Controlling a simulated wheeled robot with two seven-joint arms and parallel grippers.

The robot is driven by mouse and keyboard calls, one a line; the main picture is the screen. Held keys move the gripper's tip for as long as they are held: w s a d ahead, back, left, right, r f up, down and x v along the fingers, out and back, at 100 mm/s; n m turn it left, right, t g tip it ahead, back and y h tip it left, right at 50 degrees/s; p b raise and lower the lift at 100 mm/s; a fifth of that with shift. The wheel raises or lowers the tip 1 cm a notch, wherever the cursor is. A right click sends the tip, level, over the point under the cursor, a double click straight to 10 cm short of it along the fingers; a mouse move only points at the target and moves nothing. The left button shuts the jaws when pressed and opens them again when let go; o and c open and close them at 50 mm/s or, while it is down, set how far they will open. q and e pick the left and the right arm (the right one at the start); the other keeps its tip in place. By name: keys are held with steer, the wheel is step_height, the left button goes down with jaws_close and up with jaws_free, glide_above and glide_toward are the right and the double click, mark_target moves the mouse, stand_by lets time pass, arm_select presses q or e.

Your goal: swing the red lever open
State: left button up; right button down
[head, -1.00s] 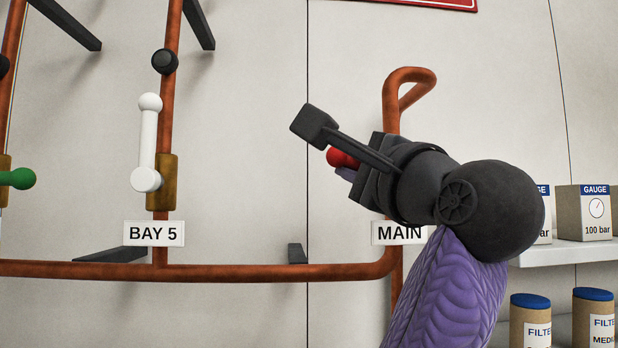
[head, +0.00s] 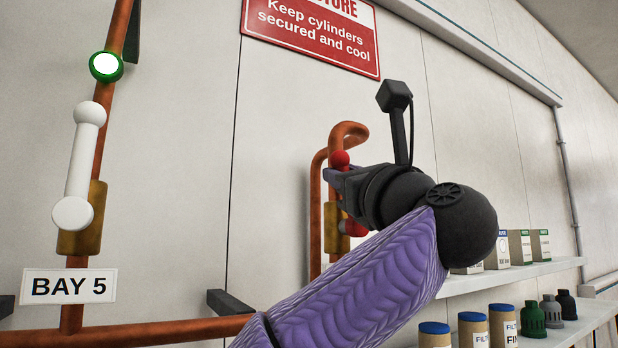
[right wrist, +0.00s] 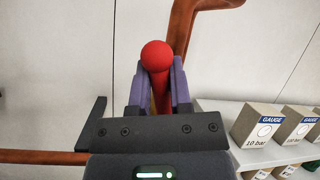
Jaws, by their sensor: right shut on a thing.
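The red lever's ball end (head: 340,160) shows just above my right gripper (head: 335,178) in the head view, and its red hub (head: 354,228) shows below. The lever stands roughly upright, along the copper main pipe (head: 316,205). My right gripper is shut on the lever just below the ball; its wrist hides most of the lever's shaft. In the right wrist view the red ball (right wrist: 157,55) sits between the purple fingers (right wrist: 158,88). A brass valve body (head: 333,228) shows partly behind the hub. My left gripper is out of view.
A white lever (head: 78,165) stands upright at BAY 5 (head: 69,286), below a round green-rimmed lamp with a bright white face (head: 106,66). Shelves (head: 520,275) with boxes and canisters stand at the right. A copper pipe (head: 130,333) runs low on the left.

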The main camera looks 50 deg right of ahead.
steer(key=shift+s+d+r+m+g+h, duration=0.1)
steer(key=shift+d+m+g+h, duration=0.15)
steer(key=shift+m, duration=0.3)
steer(key=shift+d+r+m+g+h, duration=0.1)
steer(key=shift+m+h, duration=0.25)
steer(key=shift+m, duration=0.2)
steer(key=shift+s+d+m+g+h+p, duration=0.1)
steer(key=shift+d+m+g+h+p, duration=0.15)
steer(key=shift+m, duration=0.5)
steer(key=shift+s+d+m+g+h+p, duration=0.1)
steer(key=shift+d+m+g+h+p, duration=0.2)
steer(key=shift+m, duration=0.45)
steer(key=shift+h, duration=0.25)
steer(key=c, duration=0.5)
jaws_free()
steer(key=shift+d, duration=0.1)
steer(key=shift+c, duration=0.2)
steer(key=shift+f, duration=0.1)
